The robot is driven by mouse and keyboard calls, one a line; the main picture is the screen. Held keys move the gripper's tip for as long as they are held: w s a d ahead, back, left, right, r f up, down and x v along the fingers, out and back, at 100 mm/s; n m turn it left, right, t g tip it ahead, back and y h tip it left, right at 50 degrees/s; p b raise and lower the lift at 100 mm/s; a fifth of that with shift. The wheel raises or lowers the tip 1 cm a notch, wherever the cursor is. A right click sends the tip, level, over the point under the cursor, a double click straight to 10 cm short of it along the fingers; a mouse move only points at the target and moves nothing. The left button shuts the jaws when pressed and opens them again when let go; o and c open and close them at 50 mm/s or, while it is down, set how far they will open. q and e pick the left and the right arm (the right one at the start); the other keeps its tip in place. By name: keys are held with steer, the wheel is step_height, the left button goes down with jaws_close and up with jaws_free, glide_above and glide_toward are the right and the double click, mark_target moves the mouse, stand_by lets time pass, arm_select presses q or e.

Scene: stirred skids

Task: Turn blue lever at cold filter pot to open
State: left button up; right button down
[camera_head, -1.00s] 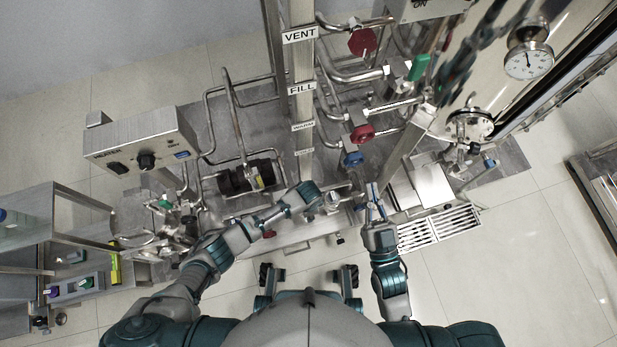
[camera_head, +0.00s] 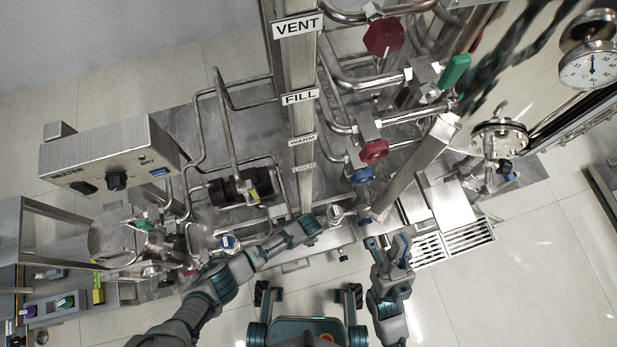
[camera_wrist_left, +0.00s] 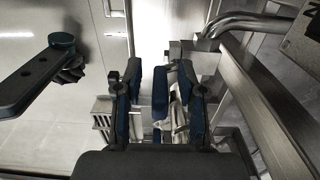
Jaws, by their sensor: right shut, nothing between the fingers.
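A blue round handle (camera_head: 362,175) sits on the pipework below the red one, right of the post. A smaller blue part (camera_head: 365,221) is lower, near my right gripper. Another blue-topped fitting (camera_head: 228,242) is at the left skid. I cannot tell which is the cold filter pot's lever. My right gripper (camera_head: 388,242) is shut and empty, below the smaller blue part and apart from the round handle.
Red handles (camera_head: 383,37) (camera_head: 374,151) and a green handle (camera_head: 455,71) are on the pipes above. A labelled post (camera_head: 304,120) stands between my arms' working areas. A control box (camera_head: 110,158) is at left, a floor grating (camera_head: 455,242) at right. Open tiled floor lies at lower right.

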arm_select(q)
jaws_close()
steer(key=shift+a, duration=0.1)
stand_by(0.3)
